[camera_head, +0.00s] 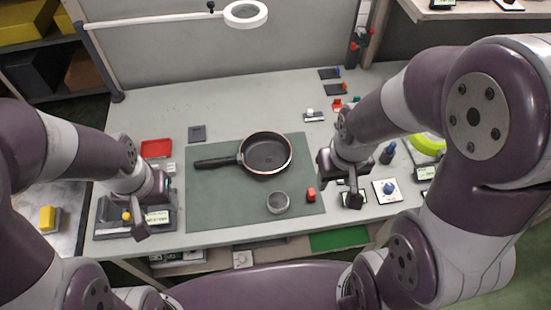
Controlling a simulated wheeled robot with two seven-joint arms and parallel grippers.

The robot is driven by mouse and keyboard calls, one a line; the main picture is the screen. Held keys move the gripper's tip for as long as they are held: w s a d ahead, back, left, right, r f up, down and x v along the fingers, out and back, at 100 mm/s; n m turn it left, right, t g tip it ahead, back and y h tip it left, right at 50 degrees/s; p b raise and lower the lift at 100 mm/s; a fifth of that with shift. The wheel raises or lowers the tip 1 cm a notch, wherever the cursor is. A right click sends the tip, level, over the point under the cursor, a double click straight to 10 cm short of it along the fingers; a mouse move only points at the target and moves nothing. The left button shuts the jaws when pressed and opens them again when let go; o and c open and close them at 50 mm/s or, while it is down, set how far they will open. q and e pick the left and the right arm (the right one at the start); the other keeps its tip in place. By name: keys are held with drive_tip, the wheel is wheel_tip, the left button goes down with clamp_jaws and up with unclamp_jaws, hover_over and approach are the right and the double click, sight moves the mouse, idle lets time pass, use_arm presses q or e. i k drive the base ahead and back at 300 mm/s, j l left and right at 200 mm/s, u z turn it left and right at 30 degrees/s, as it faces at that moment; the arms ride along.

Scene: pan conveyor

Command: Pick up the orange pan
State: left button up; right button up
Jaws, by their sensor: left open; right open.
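A dark pan (266,154) with a thin orange-brown rim lies on the green-grey mat (230,205) in the middle of the table. Its black handle (215,161) points left. My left gripper (140,232) is open and empty, left of the mat and nearer to me than the pan. My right gripper (354,200) is open and empty, just right of the mat's edge. Both are apart from the pan, and nothing covers it.
A small grey round container (278,203) and a red block (311,194) are on the mat's near right part. A red tray (156,148) lies at left. The back middle is clear.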

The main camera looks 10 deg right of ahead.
sight(263, 153)
drive_tip(key=z, duration=2.3)
drive_tip(key=u, duration=2.15)
drive_tip(key=i+l+u, duration=0.35)
drive_tip(key=l+u, duration=0.2)
drive_tip(key=l, duration=0.15)
drive_tip(key=i+l+u, duration=0.1)
drive_tip(key=l+u, duration=0.15)
drive_tip(key=l, duration=0.15)
